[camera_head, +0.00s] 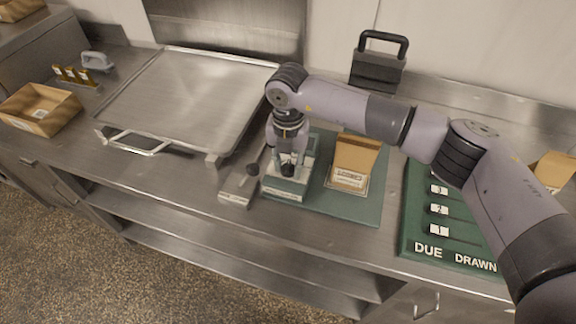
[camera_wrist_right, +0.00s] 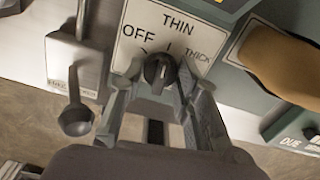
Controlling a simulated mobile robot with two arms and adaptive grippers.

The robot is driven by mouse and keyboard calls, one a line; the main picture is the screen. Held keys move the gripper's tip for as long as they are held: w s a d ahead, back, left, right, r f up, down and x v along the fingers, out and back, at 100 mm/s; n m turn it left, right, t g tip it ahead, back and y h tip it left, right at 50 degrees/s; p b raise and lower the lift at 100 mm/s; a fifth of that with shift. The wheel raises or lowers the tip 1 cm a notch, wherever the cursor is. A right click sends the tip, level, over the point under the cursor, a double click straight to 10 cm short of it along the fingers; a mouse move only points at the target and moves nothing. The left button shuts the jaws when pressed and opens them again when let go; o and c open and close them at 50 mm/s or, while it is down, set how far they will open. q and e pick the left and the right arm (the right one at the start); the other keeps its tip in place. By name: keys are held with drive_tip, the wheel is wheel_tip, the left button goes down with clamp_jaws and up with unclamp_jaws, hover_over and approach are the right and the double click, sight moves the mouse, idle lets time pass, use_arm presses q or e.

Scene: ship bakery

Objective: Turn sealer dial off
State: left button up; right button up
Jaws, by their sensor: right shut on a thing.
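The sealer dial (camera_wrist_right: 158,69) is a small black knob on a white plate (camera_wrist_right: 190,25) marked OFF, THIN and THICK. OFF is at the left, THIN at the top and THICK at the right in the right wrist view. My right gripper (camera_wrist_right: 159,82) is shut on the dial, with one finger on each side. In the head view my right gripper (camera_head: 289,166) reaches down to the front of the sealer (camera_head: 288,190), covering most of the dial. I cannot tell for sure which mark the dial points to. My left gripper is not in view.
A lever with a dark ball knob (camera_wrist_right: 76,118) stands close left of the dial. A cardboard box (camera_head: 354,163) stands right of the sealer on the green mat (camera_head: 350,211). A green DUE/DRAWN board (camera_head: 415,235) lies farther right. A large metal tray (camera_head: 190,95) fills the left.

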sight(289, 165)
drive_tip(key=n+b, duration=0.2)
drive_tip(key=b, duration=0.1)
drive_tip(key=n+b, duration=0.5)
drive_tip(key=b, duration=0.1)
drive_tip(key=shift+f+n, duration=0.25)
drive_tip(key=shift+n, duration=0.15)
drive_tip(key=shift+r+n+b, duration=0.2)
drive_tip(key=shift+n+b, duration=1.2)
drive_tip(key=o, duration=1.2)
drive_tip(key=shift+c, duration=0.2)
drive_tip(key=shift+r, duration=0.1)
wheel_tip(289, 165, up, 12)
